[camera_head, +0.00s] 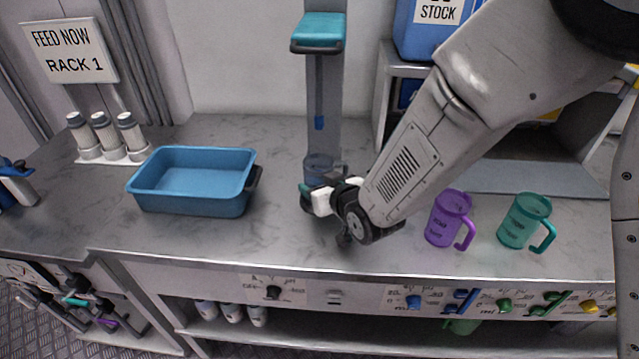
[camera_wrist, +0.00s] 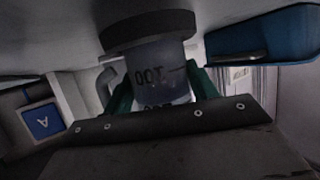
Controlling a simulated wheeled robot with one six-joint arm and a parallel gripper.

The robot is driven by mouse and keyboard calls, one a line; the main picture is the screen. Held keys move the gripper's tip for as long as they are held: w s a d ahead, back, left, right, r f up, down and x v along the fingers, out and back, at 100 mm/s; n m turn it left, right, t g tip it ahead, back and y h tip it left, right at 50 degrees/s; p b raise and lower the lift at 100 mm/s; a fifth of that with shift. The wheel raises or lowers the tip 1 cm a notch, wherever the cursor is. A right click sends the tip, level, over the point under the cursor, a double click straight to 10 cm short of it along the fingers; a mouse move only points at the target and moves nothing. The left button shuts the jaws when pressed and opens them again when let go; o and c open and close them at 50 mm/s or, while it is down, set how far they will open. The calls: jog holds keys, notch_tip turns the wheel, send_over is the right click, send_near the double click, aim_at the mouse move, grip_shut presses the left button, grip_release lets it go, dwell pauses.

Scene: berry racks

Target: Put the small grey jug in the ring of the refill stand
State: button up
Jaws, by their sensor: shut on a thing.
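The small grey jug (camera_wrist: 155,75) is see-through with dark markings. In the wrist view, which looks upside down, it stands between the green fingers of my gripper (camera_wrist: 160,95), which is shut on it. Its lower end meets a dark round ring (camera_wrist: 150,28), wider than the jug; I cannot tell whether it is seated inside. In the head view the jug (camera_head: 319,165) shows at the foot of the refill stand (camera_head: 322,90), a clear column with a teal top. My gripper (camera_head: 318,190) is just in front and partly hides the jug and ring.
A blue tray (camera_head: 190,207) lies to the left; it also shows in the wrist view (camera_wrist: 265,45). Purple (camera_head: 450,218) and teal (camera_head: 524,220) mugs stand on the right, beyond my arm. Several capped bottles (camera_head: 104,135) stand at the far left. The counter between tray and stand is clear.

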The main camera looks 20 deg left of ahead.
jog(key=o, duration=1.3)
jog(key=v, duration=0.7)
jog(key=shift+s+d+r, duration=0.15)
jog(key=shift+s+d, duration=0.1)
jog(key=shift+d, duration=0.05)
